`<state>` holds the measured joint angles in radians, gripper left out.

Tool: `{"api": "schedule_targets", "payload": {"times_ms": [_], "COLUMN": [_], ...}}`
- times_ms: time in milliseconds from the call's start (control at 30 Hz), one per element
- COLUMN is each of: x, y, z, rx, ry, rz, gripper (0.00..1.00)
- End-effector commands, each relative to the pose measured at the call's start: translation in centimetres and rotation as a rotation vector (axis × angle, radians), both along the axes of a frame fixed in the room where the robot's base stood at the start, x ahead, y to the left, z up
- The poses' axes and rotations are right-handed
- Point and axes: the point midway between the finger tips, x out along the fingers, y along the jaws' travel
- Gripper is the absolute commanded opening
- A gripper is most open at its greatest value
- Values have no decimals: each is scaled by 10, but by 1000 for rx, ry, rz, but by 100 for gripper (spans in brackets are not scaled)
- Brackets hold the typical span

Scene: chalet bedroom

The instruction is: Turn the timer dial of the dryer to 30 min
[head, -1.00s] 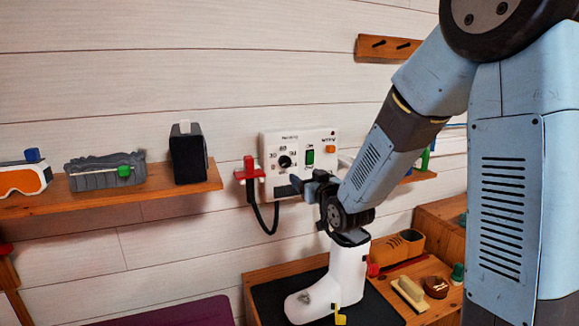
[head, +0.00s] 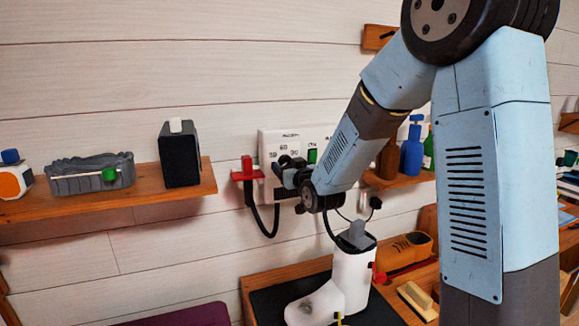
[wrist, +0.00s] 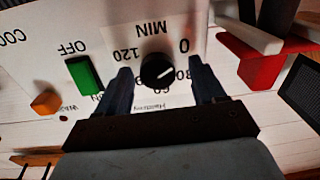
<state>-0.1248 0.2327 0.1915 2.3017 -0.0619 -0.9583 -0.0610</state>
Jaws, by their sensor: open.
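The dryer's white control box (head: 267,138) is on the wall in the head view, largely hidden by my arm. Its black timer dial (wrist: 157,70) shows in the wrist view, with 0, 120 and MIN printed around it; other marks are partly covered. A white pointer line on the dial points roughly to the right in that picture. My gripper (wrist: 161,78) is open, with one finger on each side of the dial; contact cannot be told. In the head view my gripper (head: 285,168) is at the box's front.
A green switch (wrist: 84,75) and an orange button (wrist: 45,102) sit beside the dial. A red holder (head: 247,173) with a black hose is left of the box. A white boot (head: 352,275) stands below. Shelves with a black box (head: 179,160) and bottles (head: 411,150) flank it.

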Motion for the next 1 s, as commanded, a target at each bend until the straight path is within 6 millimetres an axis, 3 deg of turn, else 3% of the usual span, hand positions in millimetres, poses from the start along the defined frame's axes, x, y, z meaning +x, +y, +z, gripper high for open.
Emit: {"api": "schedule_targets", "payload": {"times_ms": [167,733,1000], "x": [1,1,2], "y": [-4,-6,-6], "z": [0,0,0], "rx": [0,0,22], "ry": [1,1,8], "rz": [-6,-8,-9], "gripper": [69,14,13]}}
